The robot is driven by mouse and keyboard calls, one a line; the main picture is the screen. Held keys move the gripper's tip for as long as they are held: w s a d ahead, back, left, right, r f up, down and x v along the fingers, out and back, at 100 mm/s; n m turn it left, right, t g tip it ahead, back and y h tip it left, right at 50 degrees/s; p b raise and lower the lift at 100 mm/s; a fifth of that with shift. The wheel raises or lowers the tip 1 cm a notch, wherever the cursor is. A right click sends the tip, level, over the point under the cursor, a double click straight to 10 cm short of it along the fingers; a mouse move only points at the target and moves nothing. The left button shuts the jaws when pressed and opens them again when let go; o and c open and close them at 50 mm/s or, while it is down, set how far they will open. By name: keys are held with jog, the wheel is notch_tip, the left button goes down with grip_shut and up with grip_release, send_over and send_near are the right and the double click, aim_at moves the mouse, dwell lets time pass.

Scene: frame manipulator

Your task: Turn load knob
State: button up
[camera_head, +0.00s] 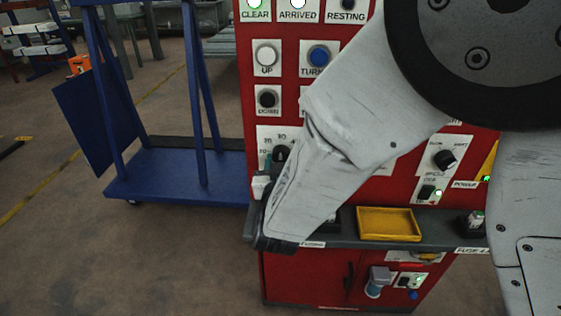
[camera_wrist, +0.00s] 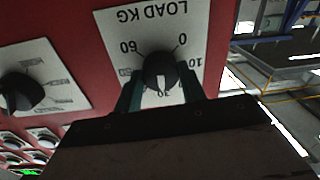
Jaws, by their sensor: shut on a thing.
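The load knob (camera_wrist: 160,68) is a round black knob with a white pointer mark. It sits on a white plate (camera_wrist: 118,22) marked LOAD KG, upside down in the wrist view. The pointer points down in that view, towards partly covered numbers. My gripper (camera_wrist: 160,90) is shut on the knob, with one dark green finger on each side. In the head view, a dark part of the knob area (camera_head: 281,155) shows at the panel's left edge, and my pale arm covers much of the plate.
The red panel carries several labelled buttons, including a blue one (camera_head: 318,55). A second black knob (camera_wrist: 20,91) is beside the load plate. Below is a grey ledge with a yellow tray (camera_head: 389,224). A blue cart (camera_head: 170,175) stands left on open floor.

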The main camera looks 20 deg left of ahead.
jog(key=shift+m, duration=0.3)
jog(key=m, duration=0.3)
jog(key=shift+m, duration=0.4)
jog(key=m, duration=0.3)
jog(key=shift+m, duration=0.3)
jog(key=m, duration=0.6)
jog(key=shift+a+f+m+h, duration=0.1)
jog(key=shift+m+h, duration=0.2)
jog(key=shift+m, duration=0.1)
jog(key=o, duration=1)
jog(key=shift+m, duration=0.3)
